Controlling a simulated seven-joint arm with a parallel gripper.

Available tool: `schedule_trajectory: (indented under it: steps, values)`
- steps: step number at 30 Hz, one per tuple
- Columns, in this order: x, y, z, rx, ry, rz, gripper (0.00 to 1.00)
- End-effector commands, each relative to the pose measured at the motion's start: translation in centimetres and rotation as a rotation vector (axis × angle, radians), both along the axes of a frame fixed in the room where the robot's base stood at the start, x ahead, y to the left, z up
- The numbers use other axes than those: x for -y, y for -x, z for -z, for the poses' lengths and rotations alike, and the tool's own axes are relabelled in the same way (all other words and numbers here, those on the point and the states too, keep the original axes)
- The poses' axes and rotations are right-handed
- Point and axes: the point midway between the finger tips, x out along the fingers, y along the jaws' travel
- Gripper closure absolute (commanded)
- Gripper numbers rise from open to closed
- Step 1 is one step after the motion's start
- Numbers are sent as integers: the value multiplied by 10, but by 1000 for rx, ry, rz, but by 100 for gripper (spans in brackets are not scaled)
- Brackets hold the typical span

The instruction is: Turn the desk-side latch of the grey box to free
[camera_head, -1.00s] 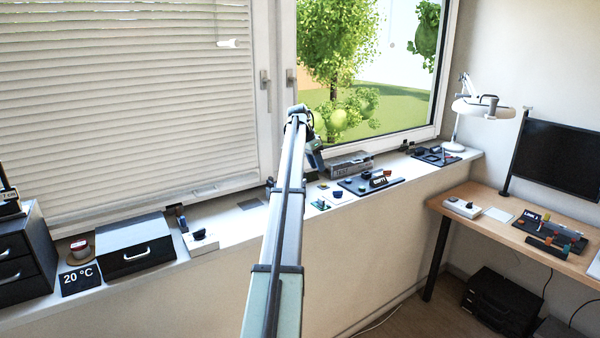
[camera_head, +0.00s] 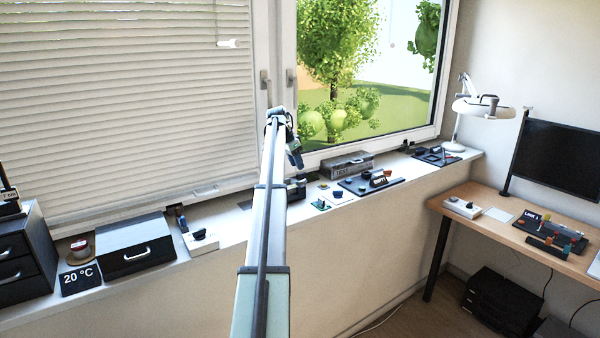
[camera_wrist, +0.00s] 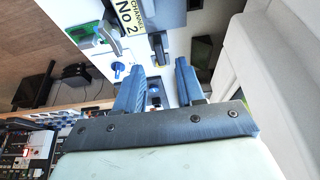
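A grey box (camera_head: 347,165) with lettering on its front stands on the window sill against the window frame, right of my gripper. Its latches are too small to make out in the head view. My gripper (camera_head: 296,158) hangs over the sill to the left of the box, apart from it. In the wrist view my gripper (camera_wrist: 159,74) shows two blue-grey fingers spread apart, with nothing held between them. A grey body (camera_wrist: 166,14) beside a yellow label shows at the top of the wrist view; I cannot tell whether it is the grey box.
A black panel (camera_head: 366,185) with coloured parts lies in front of the box. A small dark device (camera_head: 297,189) stands on the sill beside my arm. A blue knob (camera_wrist: 118,69) lies left of the fingers in the wrist view. The desk (camera_head: 470,208) stands at the right.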

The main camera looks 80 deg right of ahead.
Motion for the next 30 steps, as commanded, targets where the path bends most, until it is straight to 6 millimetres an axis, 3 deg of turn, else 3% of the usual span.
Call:
schedule_trajectory:
  steps: [9,23,30]
  values:
    - [11,11,37,0,0,0,62]
    - [14,13,45,0,1,0,62]
    - [14,13,45,0,1,0,84]
